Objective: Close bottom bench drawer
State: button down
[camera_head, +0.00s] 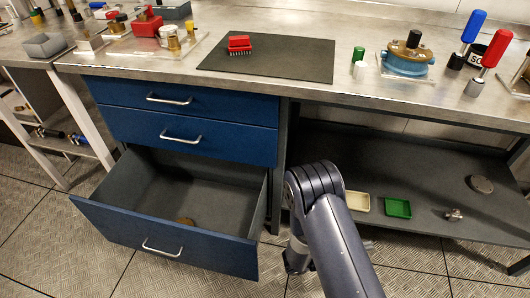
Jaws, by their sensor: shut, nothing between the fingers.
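The bottom bench drawer (165,246) has a blue front and is pulled far out of the bench, toward me. Its grey inside shows, with a small round brown thing (185,221) on its floor. Its silver bar handle (161,248) is on the front face. The two blue drawers above it, the top one (230,103) and the middle one (235,144), are shut. My arm stands just right of the open drawer, and its lower part hangs beside the drawer's front right corner. The fingers of my gripper are hidden behind my arm.
The bench top holds a dark mat (270,66) with a red brush (239,44), and screwdrivers at the right. A lower shelf (430,190) right of the drawers carries a cream tray (357,201) and a green tray (397,208). The floor before the drawer is clear.

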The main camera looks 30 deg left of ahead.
aim_at(137, 204)
jog(key=k+u, duration=0.2)
jog(key=u, duration=0.15)
jog(key=k+j+u, duration=0.1)
jog(key=u, duration=0.25)
jog(key=j+u, duration=0.1)
jog(key=u, duration=0.4)
jog(key=j+u, duration=0.1)
jog(key=u, duration=0.35)
jog(key=j+u, duration=0.15)
jog(key=u, duration=0.35)
jog(key=i+j, duration=0.25)
jog(key=i, duration=0.15)
jog(key=i+j, duration=0.3)
jog(key=i+j+u, duration=0.1)
jog(key=i+j, duration=0.15)
jog(key=i, duration=0.25)
